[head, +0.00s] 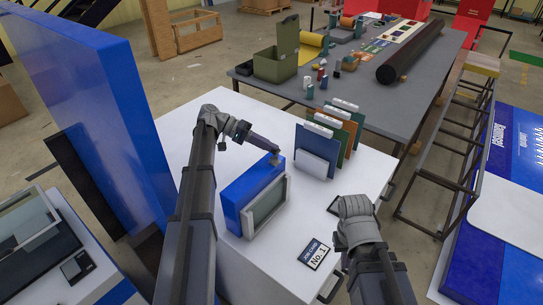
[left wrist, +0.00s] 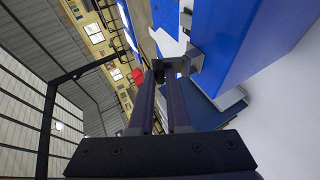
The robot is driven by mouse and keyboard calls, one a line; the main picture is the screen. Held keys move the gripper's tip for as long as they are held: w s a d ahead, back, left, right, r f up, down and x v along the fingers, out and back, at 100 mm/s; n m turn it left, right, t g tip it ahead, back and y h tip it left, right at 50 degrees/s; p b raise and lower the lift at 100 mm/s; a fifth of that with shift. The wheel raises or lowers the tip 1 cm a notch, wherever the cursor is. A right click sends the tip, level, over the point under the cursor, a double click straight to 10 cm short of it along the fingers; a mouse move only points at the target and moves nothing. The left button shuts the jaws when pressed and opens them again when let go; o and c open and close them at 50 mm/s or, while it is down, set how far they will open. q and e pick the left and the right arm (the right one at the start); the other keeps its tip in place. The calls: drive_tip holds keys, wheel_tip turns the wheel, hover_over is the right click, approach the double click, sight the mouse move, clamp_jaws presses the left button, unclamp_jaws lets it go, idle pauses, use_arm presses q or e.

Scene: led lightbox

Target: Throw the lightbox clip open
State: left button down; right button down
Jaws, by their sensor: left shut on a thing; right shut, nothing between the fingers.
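The lightbox (head: 239,198) is a blue box with a grey-framed front panel, standing upright on the white table. It also shows in the left wrist view (left wrist: 240,40) as a large blue face at the right. A small grey clip (left wrist: 194,62) sits at its edge there, by its top corner in the head view. My left gripper (left wrist: 171,68) is shut on the clip, its two long dark fingers reaching up to it. In the head view the left gripper (head: 273,153) is at the box's top far corner. My right arm ends in a grey joint; its gripper is hidden.
Coloured panels (head: 329,139) stand in a rack behind the lightbox. A job card (head: 314,254) lies on the white table (head: 180,128) to its front right. A tall blue panel (head: 110,110) stands at the left. A grey workbench (head: 385,100) with several items is farther back.

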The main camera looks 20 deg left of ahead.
use_arm(q)
drive_tip(key=shift+a+f+h+b, duration=0.2)
drive_tip(key=shift+a+h+b, duration=0.1)
drive_tip(key=shift+h+b, duration=0.55)
drive_tip(key=c, duration=0.9)
unclamp_jaws()
drive_tip(key=shift+w, duration=0.1)
drive_tip(key=shift+r, duration=0.2)
wheel_tip(320, 180, up, 10)
drive_tip(key=p, duration=0.9)
drive_tip(key=shift+f+p, duration=0.1)
drive_tip(key=shift+p, duration=0.3)
